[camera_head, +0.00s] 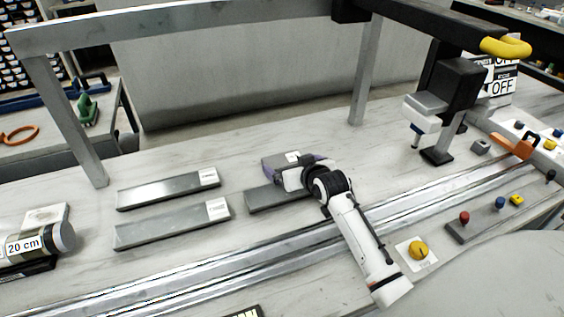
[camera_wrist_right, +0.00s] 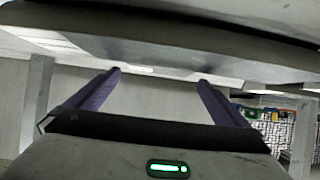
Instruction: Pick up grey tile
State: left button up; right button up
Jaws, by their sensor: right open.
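Several flat grey tiles with white labels lie on the bench in the head view: a back left tile (camera_head: 160,191), a front left tile (camera_head: 165,228), a front middle tile (camera_head: 268,199) and a back middle tile (camera_head: 273,161). My right gripper (camera_head: 285,174) is low over the two middle tiles and hides part of both. In the right wrist view its two purple fingers (camera_wrist_right: 159,74) are spread with nothing between them. A grey surface (camera_wrist_right: 180,48) lies close across the top there; I cannot tell whether the fingers touch it. My left gripper is out of view.
A metal rail (camera_head: 190,272) runs along the bench front. A grey frame (camera_head: 190,15) spans above the back. A black press-like device (camera_head: 450,90) stands right, and a labelled cylinder (camera_head: 62,238) lies left. A yellow knob (camera_head: 418,250) is near my right arm.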

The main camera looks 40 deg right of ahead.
aim_at(283, 160)
jog(key=shift+x, duration=2.6)
jog(key=c, duration=0.8)
